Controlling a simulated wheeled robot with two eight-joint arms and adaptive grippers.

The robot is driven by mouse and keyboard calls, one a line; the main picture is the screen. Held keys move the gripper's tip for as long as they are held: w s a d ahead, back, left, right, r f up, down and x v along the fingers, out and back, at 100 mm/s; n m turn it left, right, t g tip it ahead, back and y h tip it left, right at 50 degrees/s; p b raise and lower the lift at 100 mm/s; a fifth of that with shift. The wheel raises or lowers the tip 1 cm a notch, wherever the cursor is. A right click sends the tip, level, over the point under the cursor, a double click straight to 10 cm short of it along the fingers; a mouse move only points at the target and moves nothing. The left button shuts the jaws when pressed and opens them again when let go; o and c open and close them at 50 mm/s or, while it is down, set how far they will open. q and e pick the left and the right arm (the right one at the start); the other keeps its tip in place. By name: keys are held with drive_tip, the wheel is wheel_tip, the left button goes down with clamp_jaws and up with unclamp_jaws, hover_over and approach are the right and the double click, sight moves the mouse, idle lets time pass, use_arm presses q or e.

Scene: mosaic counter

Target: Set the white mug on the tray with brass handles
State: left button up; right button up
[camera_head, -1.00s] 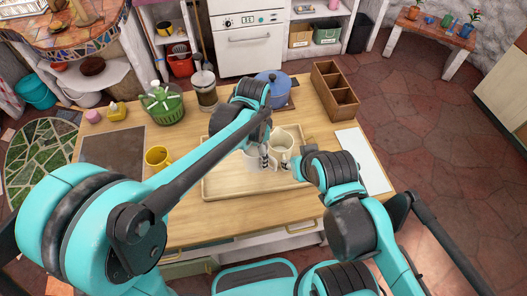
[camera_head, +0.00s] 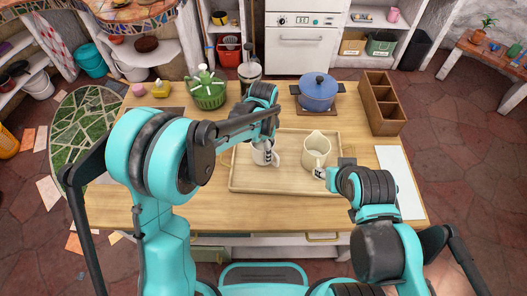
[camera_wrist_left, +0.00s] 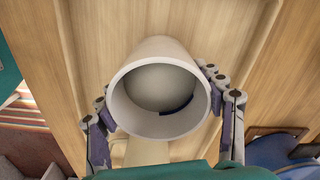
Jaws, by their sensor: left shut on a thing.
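The white mug (camera_head: 261,155) is in my left gripper (camera_head: 271,158), over the left part of the wooden tray (camera_head: 240,187). In the left wrist view the mug (camera_wrist_left: 160,128) shows its open mouth, with a finger of my left gripper (camera_wrist_left: 165,112) on each side. I cannot tell whether its base touches the tray. A cream pitcher (camera_head: 316,148) stands on the tray to the right of the mug. My right gripper (camera_head: 319,172) is at the pitcher's near side; its finger opening is too small to judge.
A blue pot (camera_head: 318,92) stands behind the tray. A wooden divided box (camera_head: 381,104) is at the back right, a white sheet (camera_head: 394,166) at the right. A green lidded container (camera_head: 207,91) and a glass press (camera_head: 250,74) stand at the back left. The counter before the tray is clear.

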use_arm(q)
wheel_tip(320, 180, down, 2)
drive_tip(key=shift+f, duration=0.1)
drive_tip(key=shift+f+b, duration=0.15)
drive_tip(key=shift+b, duration=0.2)
drive_tip(key=o, duration=1.6)
